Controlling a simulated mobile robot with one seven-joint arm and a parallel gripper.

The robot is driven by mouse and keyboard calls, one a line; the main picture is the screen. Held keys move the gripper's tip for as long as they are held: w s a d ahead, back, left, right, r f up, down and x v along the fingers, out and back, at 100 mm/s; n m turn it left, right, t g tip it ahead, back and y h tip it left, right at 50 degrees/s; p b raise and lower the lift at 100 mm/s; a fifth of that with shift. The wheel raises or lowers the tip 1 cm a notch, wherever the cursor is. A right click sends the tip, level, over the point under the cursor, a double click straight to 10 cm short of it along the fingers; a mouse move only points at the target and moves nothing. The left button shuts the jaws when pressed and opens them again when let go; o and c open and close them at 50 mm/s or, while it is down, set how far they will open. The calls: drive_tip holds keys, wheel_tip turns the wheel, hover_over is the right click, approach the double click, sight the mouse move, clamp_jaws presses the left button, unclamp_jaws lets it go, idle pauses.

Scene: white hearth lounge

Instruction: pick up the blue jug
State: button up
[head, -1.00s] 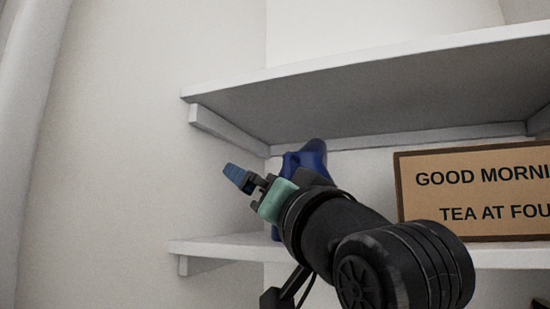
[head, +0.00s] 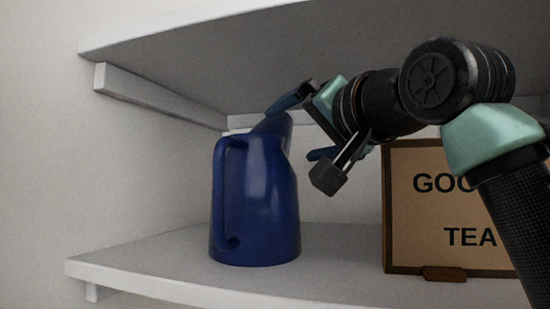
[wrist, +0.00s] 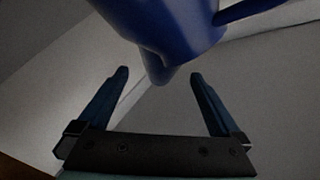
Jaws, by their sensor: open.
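The blue jug (head: 262,205) stands upright on the lower white shelf in the head view, its handle on the left and its spout at the top right. My gripper (head: 300,125) is at the upper right of the jug, near its spout, with one blue finger above and one below. In the wrist view the jug (wrist: 170,30) fills the top, and its spout points down toward the gap between the fingers. My gripper (wrist: 158,85) is open there, with nothing held between its fingers. I cannot tell whether a finger touches the jug.
The upper shelf (head: 250,60) hangs close above my gripper. A brown framed sign (head: 440,220) stands right of the jug on the lower shelf (head: 170,260). A wall bracket (head: 155,95) is at the upper left. The shelf left of the jug is clear.

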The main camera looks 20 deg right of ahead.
sight(283, 133)
drive_tip(key=shift+w+r+p, duration=0.15)
drive_tip(key=shift+w+p, duration=0.15)
drive_tip(key=shift+w, duration=0.1)
drive_tip(key=shift+w+a+r+p, duration=0.1)
drive_tip(key=shift+w+a+p, duration=0.1)
drive_tip(key=shift+w+p, duration=0.25)
drive_tip(key=shift+w+a+r+p, duration=0.1)
drive_tip(key=shift+w+a+p, duration=0.05)
drive_tip(key=shift+w+p, duration=0.3)
drive_tip(key=w+p, duration=0.3)
drive_tip(key=shift+w+a+r, duration=0.1)
drive_tip(key=shift+w, duration=0.2)
drive_tip(key=shift+w+a+f+p, duration=0.15)
drive_tip(key=shift+w+f+p, duration=0.05)
drive_tip(key=shift+w+p, duration=0.25)
clamp_jaws()
drive_tip(key=shift+r, duration=0.1)
